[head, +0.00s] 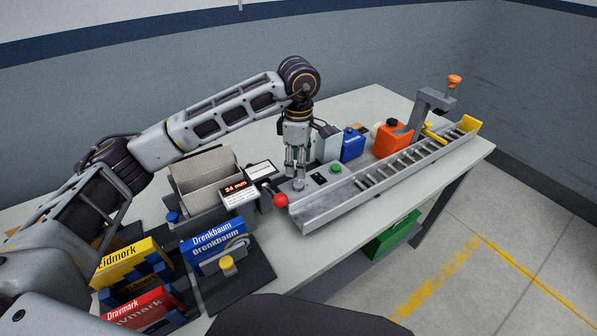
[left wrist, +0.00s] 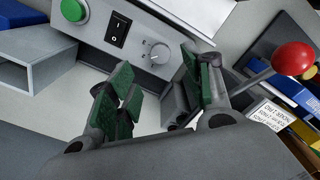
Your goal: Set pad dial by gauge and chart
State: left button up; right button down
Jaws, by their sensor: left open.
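The pad dial (left wrist: 155,52) is a small round grey knob with scale marks on a grey panel in the left wrist view. Beside it are a black rocker switch (left wrist: 118,28) and a green button (left wrist: 73,10). My left gripper (left wrist: 160,88) is open and empty, with green-padded fingers just short of the dial in that view. In the head view my left gripper (head: 297,168) points down over the panel's left end. The gauge (head: 235,187) reads "24 mm" in red. A white card (head: 240,197) with small print sits below it, and another card (head: 262,170) is beside it; their text is too small to read.
A red ball-ended lever (head: 281,200) is close left of the panel. A grey roller conveyor (head: 400,165) runs right, with orange (head: 391,138) and blue (head: 352,145) containers behind. An open carton (head: 205,180) and blue Drenkbaum box (head: 213,240) stand left.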

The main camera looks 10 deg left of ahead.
pick_arm(q)
jog(key=shift+r, duration=2.4)
